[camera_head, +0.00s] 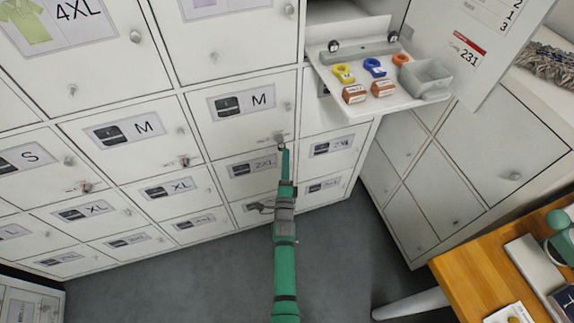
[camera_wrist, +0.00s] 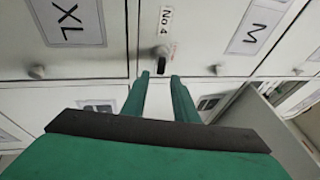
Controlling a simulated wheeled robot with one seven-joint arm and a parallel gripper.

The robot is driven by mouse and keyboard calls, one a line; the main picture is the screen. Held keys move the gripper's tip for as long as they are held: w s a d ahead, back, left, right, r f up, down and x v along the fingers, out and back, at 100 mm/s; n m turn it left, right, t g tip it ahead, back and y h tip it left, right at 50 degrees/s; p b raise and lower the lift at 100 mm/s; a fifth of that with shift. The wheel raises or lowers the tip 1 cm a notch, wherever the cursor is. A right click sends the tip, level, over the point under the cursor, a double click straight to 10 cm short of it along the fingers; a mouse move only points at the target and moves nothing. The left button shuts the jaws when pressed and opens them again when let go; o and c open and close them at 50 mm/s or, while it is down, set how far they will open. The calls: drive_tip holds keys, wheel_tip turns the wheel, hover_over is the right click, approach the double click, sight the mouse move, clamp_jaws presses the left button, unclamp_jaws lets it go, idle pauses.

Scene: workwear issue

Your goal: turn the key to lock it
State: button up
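The locker door marked M (camera_head: 243,103) is shut, with a small lock at its lower right edge. In the wrist view a dark key (camera_wrist: 161,66) points down from the round metal lock (camera_wrist: 162,51), below a "No 4" label (camera_wrist: 166,18). My gripper (camera_wrist: 160,77) is open, with its two green fingertips apart on either side of the key's lower end. A gap shows between the key and each finger, so it is not gripped. In the head view my green gripper (camera_head: 284,152) reaches up to this lock and hides most of the key.
An open compartment with a pulled-out shelf (camera_head: 410,103) holding coloured rolls and a grey bin (camera_head: 425,78) is at upper right. Its open door (camera_head: 470,45) juts out. A wooden table (camera_head: 478,284) stands at lower right. Other lockers carry knobs and locks. Grey floor lies clear below.

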drive_tip(key=shift+w+a+r, duration=0.15)
drive_tip(key=shift+w, duration=0.4)
drive_tip(key=shift+w+a+r, duration=0.1)
drive_tip(key=shift+w+a, duration=0.05)
drive_tip(key=shift+w, duration=0.35)
drive_tip(key=shift+w+a+r, duration=0.15)
drive_tip(key=shift+w, duration=0.4)
clamp_jaws()
drive_tip(key=shift+w+a+r, duration=0.1)
drive_tip(key=shift+w+r, duration=0.15)
